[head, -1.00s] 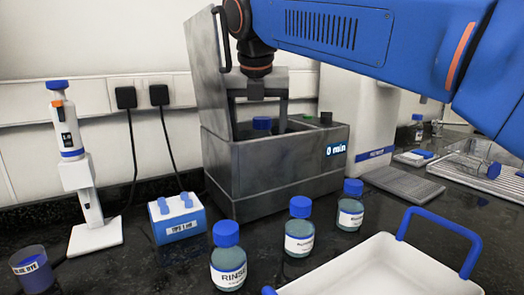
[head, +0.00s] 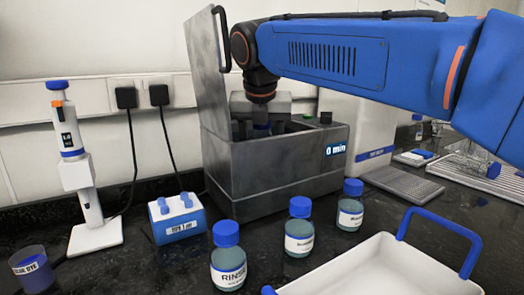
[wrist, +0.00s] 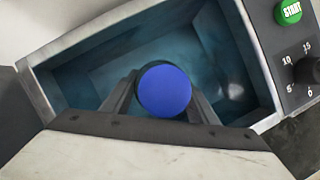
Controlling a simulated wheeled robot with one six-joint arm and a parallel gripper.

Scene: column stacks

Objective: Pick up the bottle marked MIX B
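My gripper (head: 262,130) is lowered into the grey water bath (head: 275,174). Its fingers stand on either side of a bottle's blue cap (wrist: 164,90), seen from above in the wrist view. Whether the fingers press on the cap or leave a small gap, I cannot tell. This bottle's body and label are hidden, so I cannot read its marking. Three blue-capped bottles stand on the bench: one marked RINSE (head: 228,262), a middle one (head: 299,232) and a right one (head: 350,208), the last two with labels too small to read.
A white tray (head: 385,265) with blue handles lies at front right. A blue tip box (head: 178,222), a pipette on a stand (head: 85,190) and a labelled cup (head: 33,267) are at left. The bath's raised lid (head: 207,75) stands left of my arm.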

